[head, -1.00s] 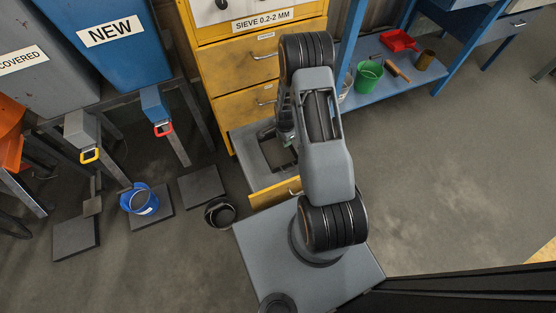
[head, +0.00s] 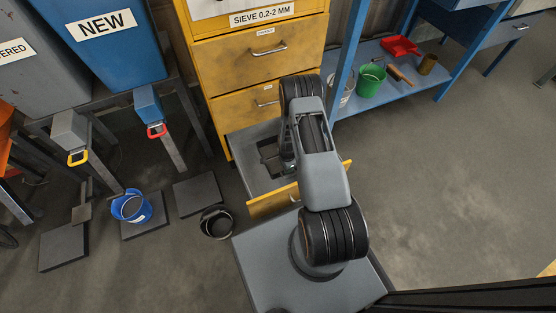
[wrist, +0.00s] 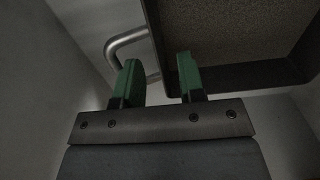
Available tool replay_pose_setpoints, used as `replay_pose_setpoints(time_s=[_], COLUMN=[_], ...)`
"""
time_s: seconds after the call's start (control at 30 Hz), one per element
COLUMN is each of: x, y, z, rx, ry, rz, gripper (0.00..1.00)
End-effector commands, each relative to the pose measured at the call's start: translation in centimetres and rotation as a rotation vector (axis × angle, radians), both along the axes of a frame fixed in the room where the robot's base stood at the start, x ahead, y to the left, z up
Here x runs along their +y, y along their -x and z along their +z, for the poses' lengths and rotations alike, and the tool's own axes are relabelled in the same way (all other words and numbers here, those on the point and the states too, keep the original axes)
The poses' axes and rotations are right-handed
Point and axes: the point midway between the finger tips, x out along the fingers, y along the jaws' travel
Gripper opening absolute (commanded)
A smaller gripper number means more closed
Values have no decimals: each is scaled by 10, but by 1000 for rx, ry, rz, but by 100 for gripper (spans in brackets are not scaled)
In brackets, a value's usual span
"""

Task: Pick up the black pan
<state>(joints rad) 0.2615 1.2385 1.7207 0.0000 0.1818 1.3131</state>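The black pan (wrist: 235,40) lies in the open bottom drawer (head: 284,198) of the yellow cabinet. In the wrist view it is a dark, straight-sided pan with a brownish inside, at the upper right. Its bent metal handle (wrist: 118,44) sticks out to the left. In the head view a dark part of the pan (head: 268,154) shows in the drawer, partly hidden by my arm. My gripper (wrist: 162,80) is open, with two green fingertips apart. The left fingertip overlaps the handle's lower bar in the picture. I cannot tell whether they touch.
The drawer wall (wrist: 60,80) is close on the left in the wrist view. A black bucket (head: 216,222) and a blue bucket (head: 132,207) stand on the left. A blue shelf (head: 345,112) holds a green bucket (head: 371,80). The floor at right is clear.

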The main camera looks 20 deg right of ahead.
Motion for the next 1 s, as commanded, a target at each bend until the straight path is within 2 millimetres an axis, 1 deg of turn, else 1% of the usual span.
replay_pose_setpoints(time_s=[0.17,0.4,0.5,0.7,1.0], x=[0,0,0,0,0], y=[1,1,0,0,1], z=[-15,-47,-53,-51,-51], rx=[1,2,0,0,0], ry=[0,-1,-1,-1,-1], rz=[0,0,0,0,0], gripper=[36,36,36,36,8])
